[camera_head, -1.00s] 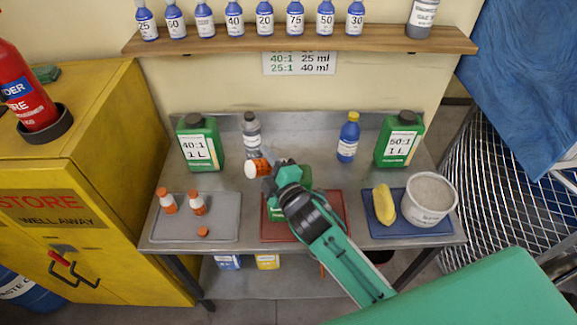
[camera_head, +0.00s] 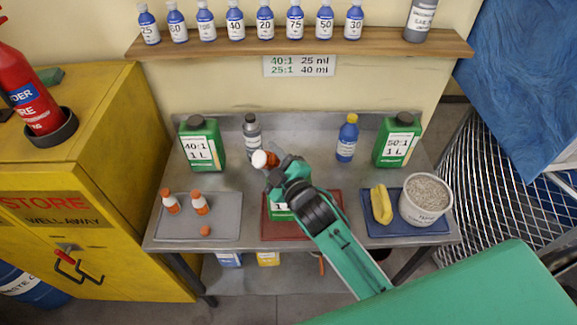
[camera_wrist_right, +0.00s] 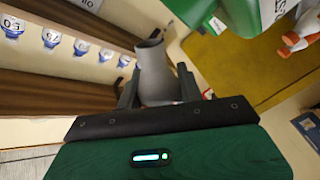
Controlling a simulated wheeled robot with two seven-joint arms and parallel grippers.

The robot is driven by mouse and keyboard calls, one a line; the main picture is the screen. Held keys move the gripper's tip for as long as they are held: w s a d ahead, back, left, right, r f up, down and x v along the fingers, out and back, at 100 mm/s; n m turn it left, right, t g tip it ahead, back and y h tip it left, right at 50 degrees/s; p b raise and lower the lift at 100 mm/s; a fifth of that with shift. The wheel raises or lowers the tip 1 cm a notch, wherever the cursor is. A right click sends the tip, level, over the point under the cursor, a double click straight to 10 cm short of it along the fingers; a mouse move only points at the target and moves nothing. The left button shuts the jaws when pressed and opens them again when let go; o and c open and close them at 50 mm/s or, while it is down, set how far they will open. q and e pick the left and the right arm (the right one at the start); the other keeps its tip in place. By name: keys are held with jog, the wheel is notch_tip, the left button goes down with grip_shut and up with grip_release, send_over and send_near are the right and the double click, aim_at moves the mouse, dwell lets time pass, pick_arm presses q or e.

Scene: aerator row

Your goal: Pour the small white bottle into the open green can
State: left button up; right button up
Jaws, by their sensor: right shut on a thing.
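My right gripper (camera_head: 272,168) is shut on the small white bottle (camera_head: 259,158), which has an orange band. It is held tilted above the table, left of and behind the green can on the red tray. In the right wrist view, the bottle (camera_wrist_right: 153,70) stands between the two fingers (camera_wrist_right: 158,90) with its open-looking neck away from the palm. The open green can (camera_head: 281,214) is mostly hidden beneath my right arm; its mouth is hidden in the head view. Green can surfaces (camera_wrist_right: 200,12) show at the top of the wrist view. My left gripper is not in view.
A grey tray (camera_head: 225,225) at left holds two orange-capped bottles and a loose orange cap (camera_head: 205,231). Green cans (camera_head: 202,145) (camera_head: 398,140), a grey bottle (camera_head: 252,135) and a blue bottle (camera_head: 347,138) stand behind. A blue tray (camera_head: 400,231) holds a tub and yellow cloth.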

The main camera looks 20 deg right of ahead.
jog(key=shift+w+d+r+m+p, duration=0.1)
jog(key=shift+d+r+m+p, duration=0.35)
jog(key=shift+m+p, duration=0.35)
jog(key=shift+f+m, duration=0.1)
jog(key=shift+m, duration=0.2)
